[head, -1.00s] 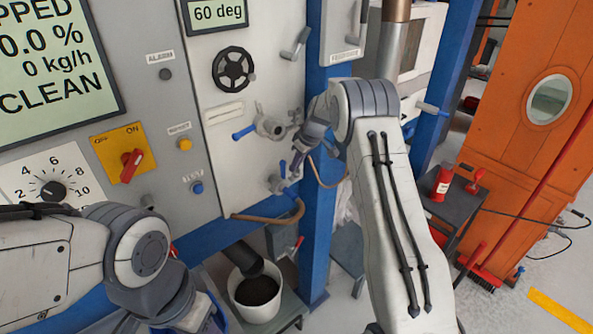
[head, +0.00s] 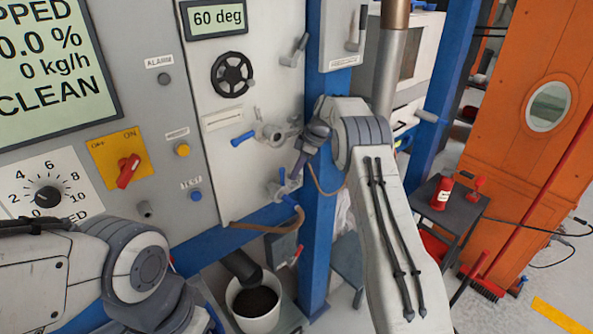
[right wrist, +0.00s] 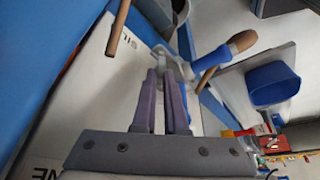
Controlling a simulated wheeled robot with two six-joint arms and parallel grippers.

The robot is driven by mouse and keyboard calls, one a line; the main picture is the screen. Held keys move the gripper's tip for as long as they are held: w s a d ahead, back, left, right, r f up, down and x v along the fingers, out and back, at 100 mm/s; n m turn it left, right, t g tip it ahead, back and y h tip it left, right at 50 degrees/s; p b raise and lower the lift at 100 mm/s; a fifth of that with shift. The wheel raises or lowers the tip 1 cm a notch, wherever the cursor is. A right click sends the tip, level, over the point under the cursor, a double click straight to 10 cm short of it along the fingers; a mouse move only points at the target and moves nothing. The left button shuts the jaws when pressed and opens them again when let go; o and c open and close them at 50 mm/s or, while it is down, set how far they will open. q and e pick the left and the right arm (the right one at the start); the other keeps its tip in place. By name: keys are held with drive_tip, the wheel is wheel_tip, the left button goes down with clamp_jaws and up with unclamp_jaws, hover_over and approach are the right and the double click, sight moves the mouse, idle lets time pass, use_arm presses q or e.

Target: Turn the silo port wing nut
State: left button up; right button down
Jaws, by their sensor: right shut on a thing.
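The silo port fitting (right wrist: 178,65) is a pale metal piece on the white panel, beside lettering partly hidden in the right wrist view. My right gripper (right wrist: 167,75) is shut on it; the purple fingers reach its near side. The wing nut's shape is mostly hidden between the fingertips, so its angle cannot be told. In the head view my right gripper (head: 297,165) is small, at the panel's right edge, between the upper port (head: 270,132) and the lower port (head: 283,187). My left arm shows at the lower left; its fingers are outside the picture.
A blue post (head: 320,200) stands right beside the ports. A white bucket (head: 255,305) with dark material stands below. A handwheel (head: 232,74) sits above. A dark side table (head: 437,205) holds red items.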

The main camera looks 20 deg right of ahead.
drive_tip(key=shift+d, duration=0.1)
idle(0.3)
drive_tip(key=c, duration=1)
unclamp_jaws()
drive_tip(key=shift+o, duration=0.2)
drive_tip(key=b+v, duration=0.1)
drive_tip(key=v, duration=0.9)
drive_tip(key=shift+r, duration=0.2)
drive_tip(key=shift+d, duration=0.1)
